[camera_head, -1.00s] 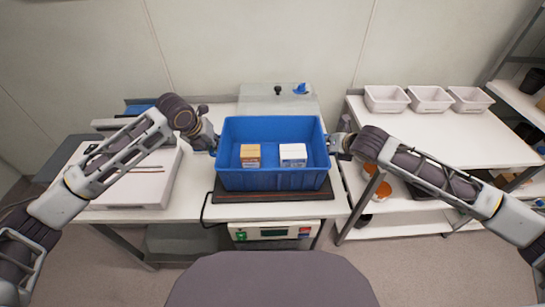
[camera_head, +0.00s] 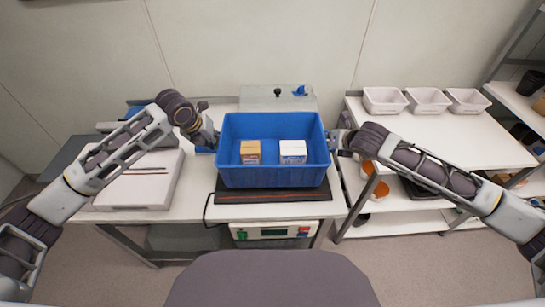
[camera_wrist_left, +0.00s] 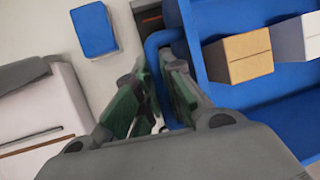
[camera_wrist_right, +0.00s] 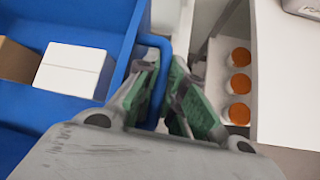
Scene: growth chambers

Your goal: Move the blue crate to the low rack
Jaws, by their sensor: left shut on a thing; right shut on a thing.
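The blue crate (camera_head: 272,177) is in the middle of the head view, above a dark mat (camera_head: 272,196) on the white bench. It looks level and slightly raised. It holds a tan box (camera_head: 250,152) and a white box (camera_head: 293,151). My left gripper (camera_head: 211,139) is shut on the crate's left handle, seen in the left wrist view (camera_wrist_left: 163,42). My right gripper (camera_head: 338,142) is shut on its right handle, seen in the right wrist view (camera_wrist_right: 160,42). A white two-level rack (camera_head: 435,137) stands to the right; I cannot tell whether it is the low rack.
White trays (camera_head: 384,101) line the rack's top at the back; its front is clear. Orange-topped containers (camera_wrist_right: 240,86) sit on its lower shelf. A white case (camera_head: 135,188) lies left on the bench. A taller shelf (camera_head: 520,102) stands far right.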

